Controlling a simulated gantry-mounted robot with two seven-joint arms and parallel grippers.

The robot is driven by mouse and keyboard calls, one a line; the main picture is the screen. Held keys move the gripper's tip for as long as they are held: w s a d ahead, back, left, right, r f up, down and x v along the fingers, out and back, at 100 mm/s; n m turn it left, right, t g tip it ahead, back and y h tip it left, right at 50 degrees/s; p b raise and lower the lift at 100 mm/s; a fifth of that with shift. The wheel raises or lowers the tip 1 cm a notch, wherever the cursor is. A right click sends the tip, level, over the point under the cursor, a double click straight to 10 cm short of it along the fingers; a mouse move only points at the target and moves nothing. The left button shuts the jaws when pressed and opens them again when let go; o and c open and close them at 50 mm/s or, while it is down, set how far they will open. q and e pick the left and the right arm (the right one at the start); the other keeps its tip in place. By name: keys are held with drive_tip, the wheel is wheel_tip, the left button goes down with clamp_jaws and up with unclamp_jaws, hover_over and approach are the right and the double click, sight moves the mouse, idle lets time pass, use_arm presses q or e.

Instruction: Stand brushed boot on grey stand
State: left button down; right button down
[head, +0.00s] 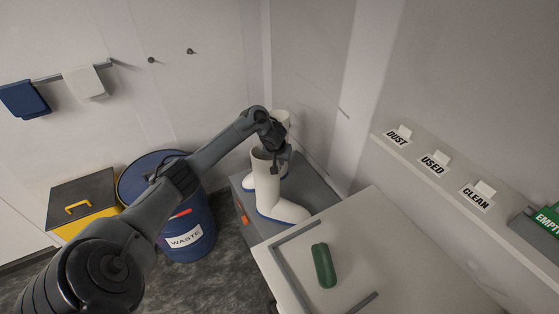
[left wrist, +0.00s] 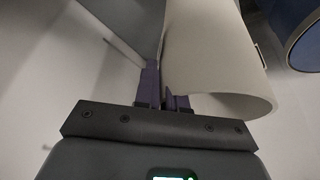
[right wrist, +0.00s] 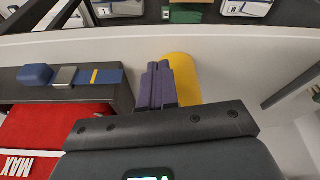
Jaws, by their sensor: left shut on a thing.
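Two white boots with blue soles are at the grey stand (head: 318,193) in the head view. The front boot (head: 270,182) is upright, with its toe to the lower right. The other boot (head: 247,179) is behind it and partly hidden. My left gripper (head: 274,150) is over the front boot's top and shut on its rim. In the left wrist view the boot's pale shaft (left wrist: 215,50) is beside the purple fingers (left wrist: 162,95). I cannot tell whether the sole touches the stand. My right gripper (right wrist: 160,85) looks shut and empty.
A blue waste drum (head: 197,237) and a yellow box (head: 82,222) stand left of the stand. A pale table with a green object (head: 323,265) is in front. A labelled ledge (head: 450,176) runs along the right wall. A yellow object (right wrist: 184,72) is beyond my right fingers.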

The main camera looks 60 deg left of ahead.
use_arm(q)
drive_tip(key=c, duration=1.2)
unclamp_jaws()
drive_tip(key=p+v, duration=0.6)
drive_tip(key=v, duration=0.5)
drive_tip(key=shift+w+a, duration=0.1)
drive_tip(key=shift+a, duration=0.1)
drive_tip(key=shift+d+r+p, duration=0.25)
drive_tip(key=shift+r+p, duration=0.25)
drive_tip(key=shift+p, duration=0.05)
drive_tip(key=shift+s, duration=0.2)
